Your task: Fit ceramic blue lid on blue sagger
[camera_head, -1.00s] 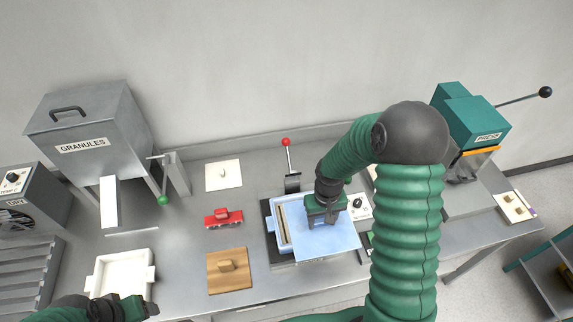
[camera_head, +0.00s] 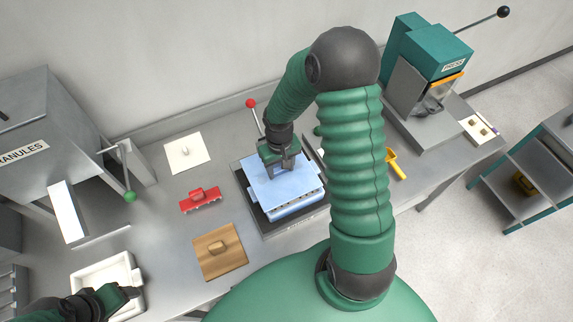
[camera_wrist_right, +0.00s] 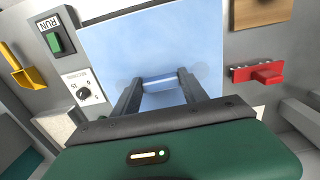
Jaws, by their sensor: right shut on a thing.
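The blue lid (camera_head: 283,189) is a flat pale-blue plate with a small handle. My right gripper (camera_head: 284,166) is shut on that handle from above; the wrist view shows the handle between its fingers (camera_wrist_right: 160,84) and the lid's flat top (camera_wrist_right: 150,45). The lid lies over the blue sagger (camera_head: 296,212), whose front side shows below the lid's near edge with dark gaps along the rim. I cannot tell whether the lid is fully seated or slightly above. My left gripper (camera_head: 128,294) is at the lower left, by a white tray; its jaws are unclear.
The sagger stands on a dark plate (camera_head: 292,226). The white tray (camera_head: 103,271) is front left, the press (camera_head: 435,65) back right. A red-knobbed lever (camera_head: 251,104) rises behind the sagger.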

